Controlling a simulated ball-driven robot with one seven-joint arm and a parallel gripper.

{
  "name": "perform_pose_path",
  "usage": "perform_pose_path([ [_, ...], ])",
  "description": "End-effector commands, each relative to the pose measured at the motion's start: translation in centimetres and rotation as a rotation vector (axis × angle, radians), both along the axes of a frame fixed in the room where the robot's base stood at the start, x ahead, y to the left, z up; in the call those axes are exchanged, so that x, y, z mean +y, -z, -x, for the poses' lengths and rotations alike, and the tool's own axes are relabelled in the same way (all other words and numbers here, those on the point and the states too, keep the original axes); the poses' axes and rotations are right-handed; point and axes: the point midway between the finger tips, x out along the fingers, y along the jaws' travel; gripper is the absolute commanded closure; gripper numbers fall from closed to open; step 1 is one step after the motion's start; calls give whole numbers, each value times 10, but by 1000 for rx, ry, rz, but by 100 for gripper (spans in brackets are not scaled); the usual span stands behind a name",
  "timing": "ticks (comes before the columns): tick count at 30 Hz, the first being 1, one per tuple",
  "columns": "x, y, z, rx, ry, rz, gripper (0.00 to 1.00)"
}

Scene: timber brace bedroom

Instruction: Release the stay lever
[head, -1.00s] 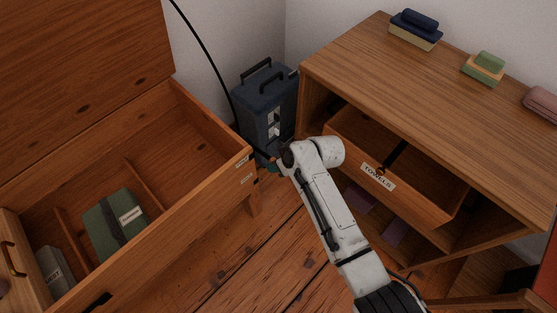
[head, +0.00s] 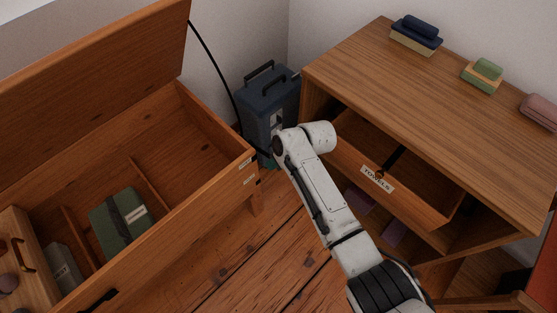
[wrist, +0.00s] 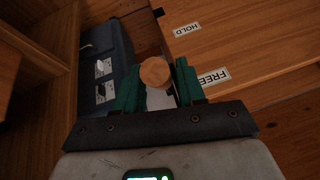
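The stay lever shows in the wrist view as a round wooden knob (wrist: 155,72), beside the chest's end and roughly level with the FREE label (wrist: 210,77). The HOLD label (wrist: 187,29) is farther up. My gripper (wrist: 158,85) has its green fingers apart, one on each side of the knob. The knob overlaps the left finger in the picture; I cannot tell whether either finger touches it. In the head view the gripper (head: 265,158) is mostly hidden behind my arm at the chest's right corner. The chest lid (head: 90,65) stands raised, leaning over the chest.
The open chest (head: 185,205) holds a green strapped bundle (head: 118,222). A dark blue box (head: 270,100) stands in the corner behind my gripper. To the right is a wooden cabinet (head: 430,75) with an open TOWELS drawer (head: 410,195). Bare floor lies between chest and cabinet.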

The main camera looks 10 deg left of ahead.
Motion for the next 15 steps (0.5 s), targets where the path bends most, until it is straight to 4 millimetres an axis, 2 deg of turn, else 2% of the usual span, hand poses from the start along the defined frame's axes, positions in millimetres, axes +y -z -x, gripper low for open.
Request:
perform_pose_path([
  [1, 0, 1, 1, 2, 0, 0, 55],
  [3, 0, 1, 1, 2, 0, 0, 49],
  [11, -1, 0, 1, 3, 0, 0, 49],
  [15, -6, -13, 3, 2, 1, -2, 49],
])
